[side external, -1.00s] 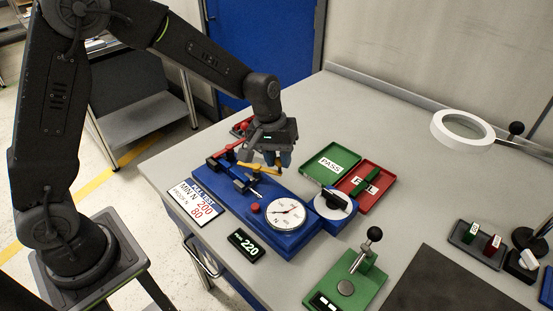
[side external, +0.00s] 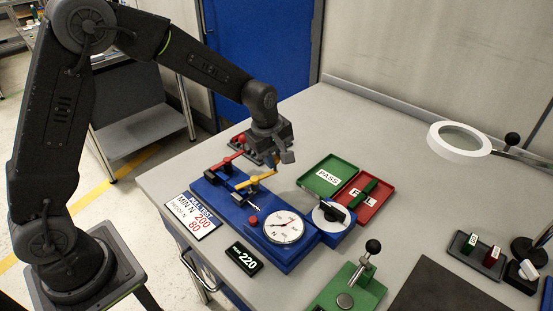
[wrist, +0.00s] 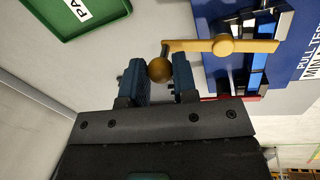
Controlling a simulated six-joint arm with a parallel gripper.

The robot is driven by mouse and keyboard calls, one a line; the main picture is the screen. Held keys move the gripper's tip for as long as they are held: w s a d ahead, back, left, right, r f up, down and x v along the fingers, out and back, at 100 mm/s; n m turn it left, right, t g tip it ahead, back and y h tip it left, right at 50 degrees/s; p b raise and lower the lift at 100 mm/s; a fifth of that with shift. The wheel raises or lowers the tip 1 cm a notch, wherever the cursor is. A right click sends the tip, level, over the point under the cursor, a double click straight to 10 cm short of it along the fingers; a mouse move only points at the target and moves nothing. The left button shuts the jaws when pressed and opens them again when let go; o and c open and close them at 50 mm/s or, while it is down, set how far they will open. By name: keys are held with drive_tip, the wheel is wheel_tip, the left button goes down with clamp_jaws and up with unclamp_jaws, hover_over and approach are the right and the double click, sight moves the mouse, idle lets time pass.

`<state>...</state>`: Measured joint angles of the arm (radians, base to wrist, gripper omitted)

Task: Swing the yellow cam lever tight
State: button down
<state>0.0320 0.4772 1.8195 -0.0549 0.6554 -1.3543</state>
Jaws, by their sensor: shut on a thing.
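The yellow cam lever (side external: 256,180) sits on the blue pull tester (side external: 300,246), angled up to the right. In the wrist view the lever (wrist: 225,45) crosses the upper right, with its round pivot showing. Its brass-coloured ball knob (wrist: 160,69) is between the fingers of my gripper (wrist: 160,80). My gripper (side external: 272,163) is shut on this knob at the lever's right end. The side view partly hides the knob behind the fingers.
A red lever (side external: 228,158) lies just left of my gripper. The dial gauge (side external: 284,227) and a display reading 220 (side external: 244,257) are in front. Green PASS (side external: 318,187) and red (side external: 373,209) trays stand right. Grey table behind is clear.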

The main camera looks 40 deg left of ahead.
drive_tip(key=shift+w+a+n, duration=0.15)
drive_tip(key=shift+a+n, duration=0.5)
drive_tip(key=shift+n, duration=0.65)
drive_tip(key=c, duration=0.9)
unclamp_jaws()
drive_tip(key=shift+s+r, duration=0.45)
drive_tip(key=shift+r, duration=1.8)
drive_tip(key=shift+s+r, duration=0.45)
drive_tip(key=shift+r, duration=1.85)
drive_tip(key=shift+s+r, duration=0.45)
drive_tip(key=shift+r, duration=1.8)
